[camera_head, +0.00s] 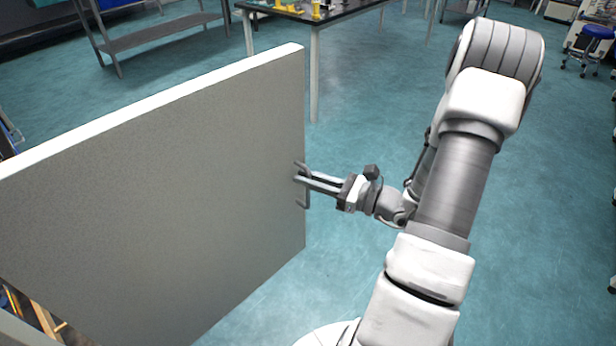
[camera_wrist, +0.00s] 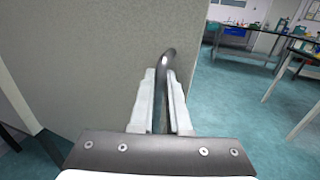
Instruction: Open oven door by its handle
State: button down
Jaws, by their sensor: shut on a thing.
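The oven door (camera_head: 170,190) is a large flat grey panel with a white top edge, filling the left of the head view. It also fills the upper left of the wrist view (camera_wrist: 110,60). Its dark metal handle (camera_head: 306,200) sits at the panel's right edge. In the wrist view the curved handle bar (camera_wrist: 166,62) passes between the two pale fingers. My gripper (camera_head: 304,180) reaches the handle from the right and is shut on it. The fingers (camera_wrist: 162,100) lie on either side of the bar. The handle's lower part is hidden in the wrist view.
A black-topped table (camera_head: 335,12) with small yellow items stands behind the door. A grey metal shelf (camera_head: 160,38) is at the back left. A blue stool (camera_head: 597,35) is at the far right. The teal floor (camera_head: 340,130) around the handle side is clear.

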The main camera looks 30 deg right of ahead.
dwell(0.3)
jog(key=c, duration=0.9)
grip_release()
jog(key=p+v, duration=0.1)
jog(key=v, duration=1.6)
jog(key=shift+s+d, duration=0.15)
